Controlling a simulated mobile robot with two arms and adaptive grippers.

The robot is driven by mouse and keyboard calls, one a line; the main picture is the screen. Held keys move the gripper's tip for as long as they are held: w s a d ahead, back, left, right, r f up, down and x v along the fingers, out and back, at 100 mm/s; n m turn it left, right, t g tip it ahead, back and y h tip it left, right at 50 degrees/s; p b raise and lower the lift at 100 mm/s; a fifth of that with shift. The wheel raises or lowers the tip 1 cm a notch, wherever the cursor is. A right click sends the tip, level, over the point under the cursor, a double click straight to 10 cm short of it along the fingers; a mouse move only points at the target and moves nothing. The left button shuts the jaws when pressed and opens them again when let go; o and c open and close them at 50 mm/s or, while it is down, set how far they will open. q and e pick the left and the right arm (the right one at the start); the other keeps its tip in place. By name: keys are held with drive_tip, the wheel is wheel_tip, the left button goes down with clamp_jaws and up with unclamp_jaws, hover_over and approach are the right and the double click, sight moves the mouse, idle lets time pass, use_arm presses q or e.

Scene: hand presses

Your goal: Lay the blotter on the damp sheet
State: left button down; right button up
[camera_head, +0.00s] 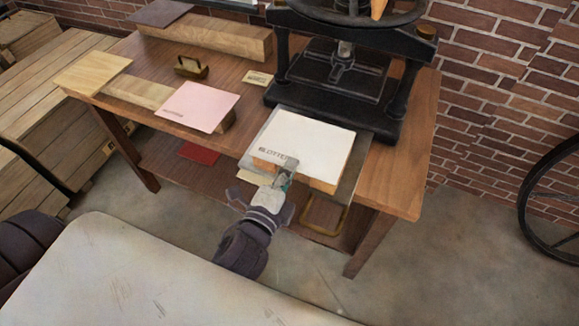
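The blotter (315,140) is a white sheet with a printed label at its near left corner. It lies flat on wooden supports (325,186), at the near edge of the table in front of the press. My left gripper (284,172) is at the blotter's near edge, with a grey finger over the label's end. Its other finger is hidden, so I cannot tell whether it is shut on the edge. A pink sheet (200,106) with a small label lies left of the blotter. I cannot tell whether a damp sheet lies under the blotter. My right gripper is not in view.
The black press (340,85) stands behind the blotter. A grey plate (352,180) lies under the supports. A brass-edged dark block (191,67), a small card (258,79) and a long wooden beam (215,37) are farther back. The table's right corner (398,185) is bare.

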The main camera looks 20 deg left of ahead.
use_arm(q)
drive_tip(key=shift+f, duration=0.15)
idle(1.4)
drive_tip(key=c, duration=1)
unclamp_jaws()
drive_tip(key=shift+c, duration=0.2)
drive_tip(key=s+b, duration=0.1)
drive_tip(key=s, duration=0.5)
drive_tip(key=shift+s, duration=0.25)
drive_tip(key=shift+a+f, duration=0.1)
idle(0.6)
